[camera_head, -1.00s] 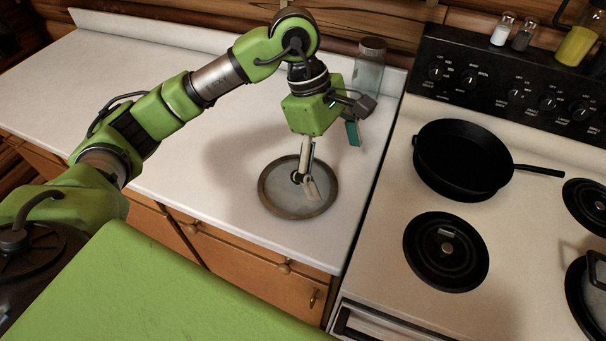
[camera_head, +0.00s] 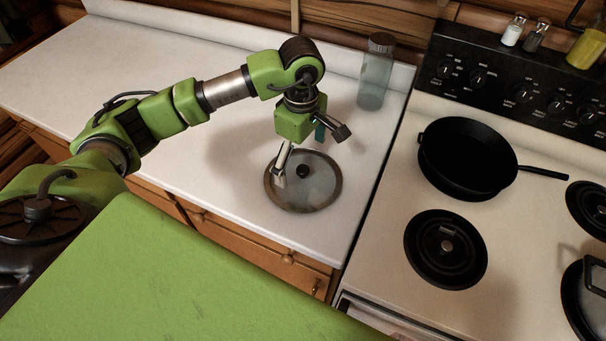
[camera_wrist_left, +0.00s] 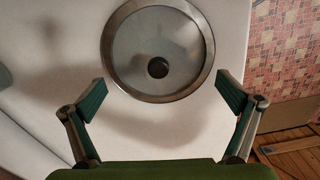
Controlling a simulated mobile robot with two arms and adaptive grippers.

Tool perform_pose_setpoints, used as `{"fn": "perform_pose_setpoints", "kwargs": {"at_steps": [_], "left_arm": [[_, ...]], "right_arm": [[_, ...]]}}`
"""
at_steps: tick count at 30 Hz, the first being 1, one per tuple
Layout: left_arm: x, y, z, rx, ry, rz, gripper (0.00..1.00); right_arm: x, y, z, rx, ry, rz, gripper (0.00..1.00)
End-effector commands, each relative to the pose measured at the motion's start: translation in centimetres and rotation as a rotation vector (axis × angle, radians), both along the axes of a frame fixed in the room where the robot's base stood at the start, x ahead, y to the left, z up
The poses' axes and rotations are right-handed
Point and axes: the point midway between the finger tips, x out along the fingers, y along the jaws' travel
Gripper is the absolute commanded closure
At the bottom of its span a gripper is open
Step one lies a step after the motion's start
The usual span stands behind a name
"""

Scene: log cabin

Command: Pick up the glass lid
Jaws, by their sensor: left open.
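The glass lid (camera_head: 321,184) lies flat on the white counter, round, with a brownish metal rim and a dark knob (camera_head: 303,171) in its middle. In the left wrist view the lid (camera_wrist_left: 133,62) is at the top centre, its knob (camera_wrist_left: 158,68) between and beyond the fingertips. My left gripper (camera_head: 281,172) is above the lid's left part in the head view, its fingers pointing down. The left wrist view shows the left gripper (camera_wrist_left: 166,92) open and empty, its fingers wide apart. My right gripper is not in view.
A glass jar (camera_head: 374,80) stands at the back of the counter (camera_head: 130,85). The stove on the right holds a black pan (camera_head: 465,158) and another piece of cookware (camera_head: 583,292) at the right edge. Small shakers (camera_head: 513,30) stand on the stove's back ledge. The counter's left part is clear.

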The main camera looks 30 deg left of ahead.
Motion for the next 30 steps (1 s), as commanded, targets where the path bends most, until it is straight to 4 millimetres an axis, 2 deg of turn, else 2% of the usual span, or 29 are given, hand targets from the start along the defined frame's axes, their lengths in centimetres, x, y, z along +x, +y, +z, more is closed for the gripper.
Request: {"fn": "perform_pose_setpoints", "kwargs": {"at_steps": [1,3,9,17,20,29,30], "left_arm": [[-0.1,0.0,-0.3,0.000,0.006,0.000,0.00],[0.0,-0.1,-1.3,-0.001,0.007,0.001,0.00],[0.2,-0.1,-3.9,-0.001,0.003,-0.001,0.00],[0.3,-0.1,-4.4,-0.001,0.000,-0.001,0.00],[0.3,-0.1,-4.3,-0.001,0.000,-0.001,0.21],[0.2,-0.1,-4.4,-0.001,0.002,-0.001,0.99],[0.2,-0.1,-4.5,0.000,0.003,-0.001,1.00]], "right_arm": [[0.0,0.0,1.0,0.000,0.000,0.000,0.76],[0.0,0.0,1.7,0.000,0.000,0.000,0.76],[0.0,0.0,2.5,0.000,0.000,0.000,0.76],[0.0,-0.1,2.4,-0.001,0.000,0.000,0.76],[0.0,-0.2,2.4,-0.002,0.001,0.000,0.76],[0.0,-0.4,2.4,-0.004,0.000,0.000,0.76],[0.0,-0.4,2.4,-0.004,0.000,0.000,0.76]]}}
